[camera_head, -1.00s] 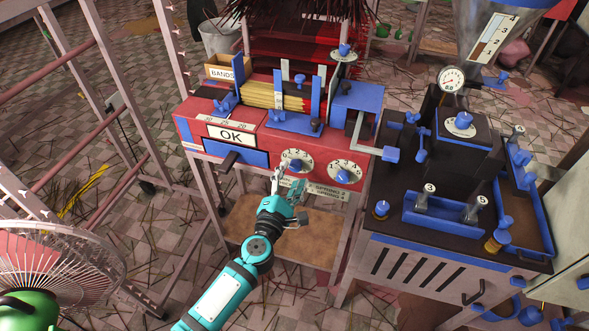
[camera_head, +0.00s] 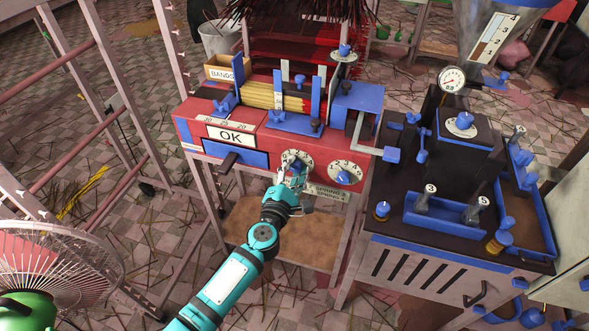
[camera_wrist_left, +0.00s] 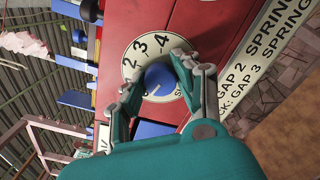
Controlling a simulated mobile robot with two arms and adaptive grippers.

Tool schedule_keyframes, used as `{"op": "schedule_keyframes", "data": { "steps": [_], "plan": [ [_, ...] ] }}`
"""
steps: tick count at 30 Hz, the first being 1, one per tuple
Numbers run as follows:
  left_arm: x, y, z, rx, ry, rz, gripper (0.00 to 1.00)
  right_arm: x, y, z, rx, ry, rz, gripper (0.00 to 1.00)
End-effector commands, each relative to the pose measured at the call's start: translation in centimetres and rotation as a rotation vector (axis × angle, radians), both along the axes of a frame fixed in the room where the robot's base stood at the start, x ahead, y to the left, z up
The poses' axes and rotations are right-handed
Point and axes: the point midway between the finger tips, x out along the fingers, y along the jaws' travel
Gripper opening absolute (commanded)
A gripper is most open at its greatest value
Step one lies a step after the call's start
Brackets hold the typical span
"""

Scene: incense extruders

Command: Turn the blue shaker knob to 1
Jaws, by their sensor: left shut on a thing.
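The blue knob (camera_wrist_left: 160,80) sits on a round white numbered dial (camera_wrist_left: 147,50) on the front of the red machine (camera_head: 258,148). In the wrist view 2, 3 and 4 show on the dial; its lower part is partly hidden by my fingers. A pale mark on the knob points to the lower left in that view. My left gripper (camera_wrist_left: 158,82) is shut on this knob, one finger on each side. In the head view the gripper (camera_head: 291,177) is at the left one of two dials (camera_head: 298,157). My right gripper is not in view.
A second blue knob (camera_head: 345,176) on its dial is close to the right of my gripper. A label strip (camera_head: 328,191) lies below. A black machine (camera_head: 430,235) stands at the right, a fan (camera_head: 62,262) at the lower left.

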Motion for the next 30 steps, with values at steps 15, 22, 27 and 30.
{"op": "schedule_keyframes", "data": {
  "steps": [15,22,27,30],
  "plan": [
    [0.0,0.0,0.1,0.141,-0.044,0.000,0.00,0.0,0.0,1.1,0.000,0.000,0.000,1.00],
    [0.0,0.0,0.0,0.307,-0.097,0.000,0.00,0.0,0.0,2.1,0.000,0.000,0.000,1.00],
    [-0.1,0.0,0.0,0.423,-0.134,0.000,0.00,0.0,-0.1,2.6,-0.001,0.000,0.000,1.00],
    [-0.1,0.0,-0.1,0.480,-0.152,0.000,0.00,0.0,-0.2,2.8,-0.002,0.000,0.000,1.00]
  ]
}}
